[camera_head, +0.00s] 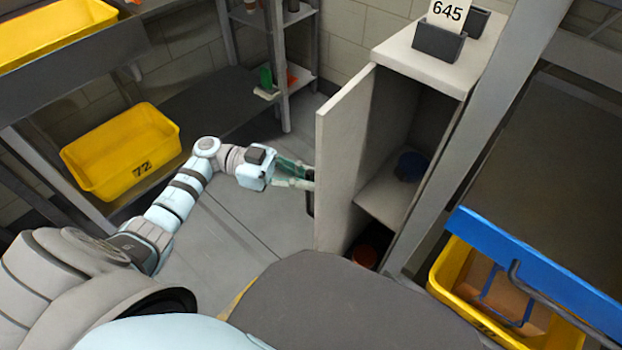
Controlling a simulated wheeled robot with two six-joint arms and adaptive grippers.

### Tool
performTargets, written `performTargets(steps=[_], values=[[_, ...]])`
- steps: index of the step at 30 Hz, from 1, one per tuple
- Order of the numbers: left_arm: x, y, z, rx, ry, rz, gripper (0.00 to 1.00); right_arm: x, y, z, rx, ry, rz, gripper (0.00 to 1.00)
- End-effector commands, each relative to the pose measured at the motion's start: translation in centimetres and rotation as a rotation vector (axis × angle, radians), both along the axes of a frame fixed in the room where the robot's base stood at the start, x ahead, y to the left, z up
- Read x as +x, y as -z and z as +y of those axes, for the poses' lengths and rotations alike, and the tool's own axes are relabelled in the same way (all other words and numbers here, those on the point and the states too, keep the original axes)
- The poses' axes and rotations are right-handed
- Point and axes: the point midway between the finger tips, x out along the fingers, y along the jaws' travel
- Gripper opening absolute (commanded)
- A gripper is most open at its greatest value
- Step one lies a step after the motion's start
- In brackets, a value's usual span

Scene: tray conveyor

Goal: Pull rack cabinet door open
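The rack cabinet (470,63) stands right of centre, light grey, with a card reading 645 on top. Its door (338,165) stands open, swung out toward the left, and the shelves inside show. My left gripper (310,180) reaches in from the left to the outer face of the door, at a dark handle (310,203). The fingertips are partly hidden at the door's edge, so I cannot tell whether they are closed on the handle. My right gripper is not in view.
A blue bowl (411,166) sits on the cabinet shelf and a reddish pot (366,254) below. A yellow bin (125,152) is on the left rack. Another yellow bin (440,282) stands at lower right under a blue-edged shelf (535,270). Floor left of the door is clear.

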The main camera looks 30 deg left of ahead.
Motion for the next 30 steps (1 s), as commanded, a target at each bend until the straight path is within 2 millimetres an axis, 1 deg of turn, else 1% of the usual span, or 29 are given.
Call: performTargets(steps=[1, 3, 10, 14, 17, 24, 27, 30], values=[[0.0, 0.1, 0.0, 0.001, 0.001, 0.002, 0.18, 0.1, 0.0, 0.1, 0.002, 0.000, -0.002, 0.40], [0.0, 0.1, 0.0, 0.000, 0.001, 0.001, 0.29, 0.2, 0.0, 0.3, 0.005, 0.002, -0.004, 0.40], [0.0, 0.0, -0.1, -0.001, 0.001, 0.001, 0.30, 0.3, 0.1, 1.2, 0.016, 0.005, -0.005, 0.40], [0.0, 0.0, 0.4, 0.000, 0.001, 0.000, 0.30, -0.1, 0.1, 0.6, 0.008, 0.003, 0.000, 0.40], [-0.3, 0.0, 2.0, 0.001, -0.001, 0.002, 0.30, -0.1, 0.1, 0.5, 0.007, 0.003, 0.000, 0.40], [-1.3, 0.0, 8.6, 0.001, -0.004, 0.002, 0.30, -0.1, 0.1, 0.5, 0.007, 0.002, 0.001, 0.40], [-1.7, -0.1, 10.6, -0.001, -0.004, 0.001, 0.30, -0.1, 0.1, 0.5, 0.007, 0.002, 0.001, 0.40], [-1.9, 0.0, 11.6, -0.001, -0.001, 0.001, 0.30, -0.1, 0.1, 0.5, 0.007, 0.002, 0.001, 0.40]])
